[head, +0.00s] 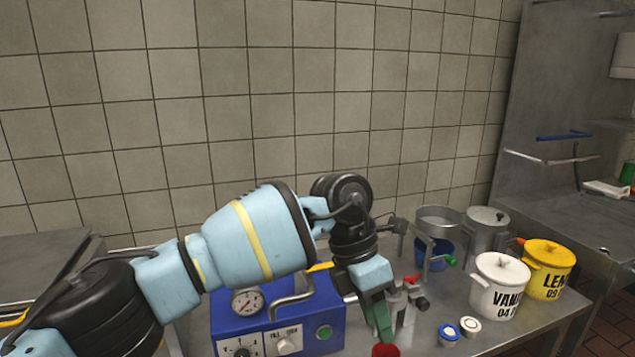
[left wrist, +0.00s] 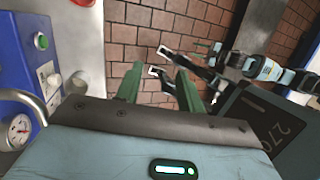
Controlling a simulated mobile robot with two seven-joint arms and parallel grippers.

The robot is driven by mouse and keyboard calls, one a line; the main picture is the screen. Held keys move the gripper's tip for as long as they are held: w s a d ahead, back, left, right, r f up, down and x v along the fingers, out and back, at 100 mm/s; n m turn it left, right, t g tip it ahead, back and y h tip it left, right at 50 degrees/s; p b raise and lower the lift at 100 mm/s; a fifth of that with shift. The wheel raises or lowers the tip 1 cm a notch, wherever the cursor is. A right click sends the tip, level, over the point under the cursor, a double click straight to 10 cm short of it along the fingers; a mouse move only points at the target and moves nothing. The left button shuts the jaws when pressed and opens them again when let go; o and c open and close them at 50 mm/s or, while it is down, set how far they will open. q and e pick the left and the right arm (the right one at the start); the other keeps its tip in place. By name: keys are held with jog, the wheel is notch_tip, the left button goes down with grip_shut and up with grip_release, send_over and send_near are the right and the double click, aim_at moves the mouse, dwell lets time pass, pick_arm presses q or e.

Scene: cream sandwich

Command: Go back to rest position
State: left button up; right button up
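My left gripper (head: 382,325) is reaching over the counter in the head view, pointing down, with its green fingers in front of a metal fitting. In the left wrist view its two green fingers (left wrist: 158,88) stand apart with nothing held between them. My right gripper is outside the head view. In the left wrist view a light blue and black arm (left wrist: 265,70) shows at the right, likely my right arm, but its finger state is unclear.
A blue machine (head: 225,322) with a gauge stands under my left arm. A red round item (head: 385,351) is below the fingers. White (head: 498,287) and yellow (head: 545,270) pots, a metal canister (head: 487,229) and two small lidded jars (head: 449,334) stand right. A tiled wall is behind.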

pick_arm(q)
jog(key=s+d+f+n+g+h, duration=0.3)
jog(key=s+d+n+g+h, duration=0.15)
jog(key=s+d+h, duration=0.55)
jog(key=w+a+f+n+t+y+p, duration=0.1)
jog(key=a+f+n+t+y, duration=0.1)
jog(key=a+f+n+t, duration=1.15)
jog(key=w+a+f+n+t+y+p, duration=0.1)
jog(key=a+f+n+t, duration=0.2)
jog(key=a+n+t, duration=1.2)
jog(key=s+a+f+n+g+y, duration=0.4)
jog(key=s+f+n, duration=0.4)
jog(key=s, duration=0.4)
jog(key=s+a+f+n+g+y, duration=0.4)
jog(key=s+a+f+n+g, duration=0.2)
jog(key=s+f, duration=0.4)
jog(key=s+n+g, duration=0.1)
jog(key=s+g, duration=0.1)
jog(key=shift+s+a+f+n+g+y, duration=0.15)
jog(key=shift+a+f+n+g+y, duration=0.15)
jog(key=shift+n, duration=0.1)
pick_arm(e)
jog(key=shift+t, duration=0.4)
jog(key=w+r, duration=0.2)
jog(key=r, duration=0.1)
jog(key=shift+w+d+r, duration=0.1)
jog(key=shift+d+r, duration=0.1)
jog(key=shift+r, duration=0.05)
